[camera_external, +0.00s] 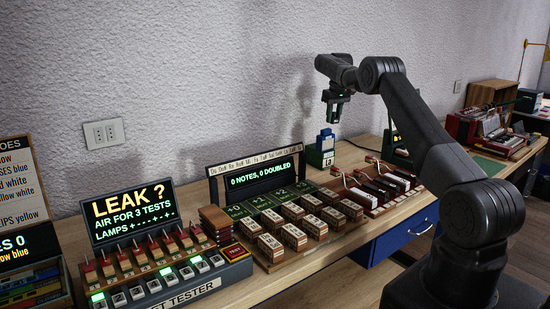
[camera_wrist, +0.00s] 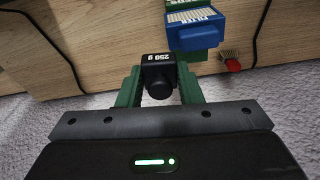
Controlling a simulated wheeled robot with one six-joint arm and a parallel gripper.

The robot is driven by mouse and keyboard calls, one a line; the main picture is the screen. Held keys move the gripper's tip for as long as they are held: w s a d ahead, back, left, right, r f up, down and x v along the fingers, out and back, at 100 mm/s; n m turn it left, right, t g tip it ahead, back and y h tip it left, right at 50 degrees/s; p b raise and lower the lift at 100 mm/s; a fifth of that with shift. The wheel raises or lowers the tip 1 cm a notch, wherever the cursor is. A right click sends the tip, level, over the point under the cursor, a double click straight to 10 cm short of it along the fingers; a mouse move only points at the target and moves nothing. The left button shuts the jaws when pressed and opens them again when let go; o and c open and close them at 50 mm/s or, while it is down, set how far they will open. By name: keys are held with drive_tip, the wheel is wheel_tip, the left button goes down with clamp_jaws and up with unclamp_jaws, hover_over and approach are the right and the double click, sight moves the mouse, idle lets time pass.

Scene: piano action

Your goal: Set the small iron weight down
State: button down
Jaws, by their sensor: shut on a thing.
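The small iron weight (camera_wrist: 160,77) is black, with a round knob and a white "250 g" label. In the wrist view it sits between the green fingers of my gripper (camera_wrist: 160,92), which is shut on it. In the external view my gripper (camera_external: 336,108) hangs in the air near the wall, above the back of the wooden desk (camera_external: 352,153). The weight is too small and dark to make out clearly there. A blue block (camera_external: 326,138) on a green box (camera_external: 320,158) stands below the gripper.
The blue block, marked "FILTER" (camera_wrist: 194,36), lies just beyond the weight in the wrist view. A red knob (camera_wrist: 232,65) is right of it. A note keyboard (camera_external: 300,235), a leak tester (camera_external: 165,280) and a rack of red-tipped levers (camera_external: 372,185) crowd the desk.

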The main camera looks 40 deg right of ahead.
drive_tip(key=s+d+f+m+b, duration=0.1)
drive_tip(key=s+d+f+m, duration=0.15)
drive_tip(key=d, duration=0.35)
drive_tip(key=s+d+f+m, duration=0.1)
drive_tip(key=d+f, duration=0.3)
drive_tip(key=d, duration=0.2)
hover_over(376, 160)
wheel_tip(376, 160, down, 5)
drive_tip(key=shift+s+a+r, duration=0.1)
drive_tip(key=shift+s, duration=0.05)
drive_tip(key=shift+f+p, duration=0.55)
drive_tip(key=shift+f, duration=2.4)
drive_tip(key=shift+f, duration=0.2)
drive_tip(key=c, duration=1)
unclamp_jaws()
drive_tip(key=r, duration=0.4)
drive_tip(key=s+r+b, duration=0.1)
drive_tip(key=r, duration=0.3)
drive_tip(key=r+b, duration=0.1)
drive_tip(key=r, duration=0.3)
drive_tip(key=shift+s+a+r, duration=0.1)
drive_tip(key=shift+s+a, duration=0.05)
drive_tip(key=shift+a, duration=0.15)
